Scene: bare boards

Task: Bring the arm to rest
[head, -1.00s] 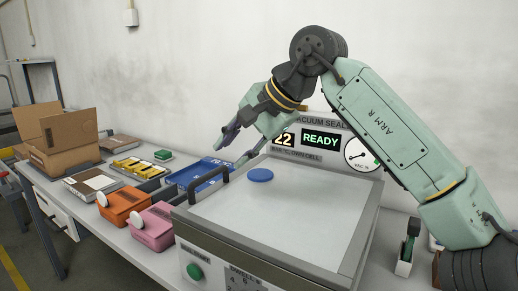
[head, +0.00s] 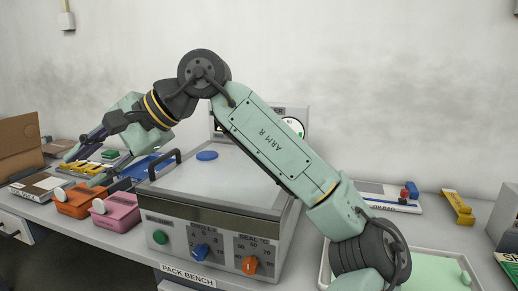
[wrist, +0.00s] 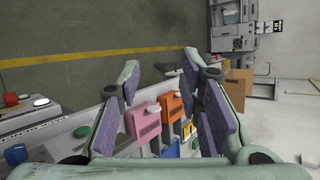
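My arm (head: 275,135) reaches up from the lower right, bends at a dark elbow joint and slopes down to the left. My gripper (head: 80,170) hangs above the left part of the bench, over or near the orange and pink boxes; its height above them is hard to judge. In the wrist view my gripper (wrist: 160,75) has its purple-padded fingers spread wide with nothing held between them. The orange box (wrist: 171,107) and pink box (wrist: 144,122) show beyond the gap.
The vacuum sealer (head: 215,232) stands mid-bench, a blue disc (head: 207,155) on its lid. An open cardboard box (head: 18,140) is at far left. Floor (wrist: 80,25) is clear.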

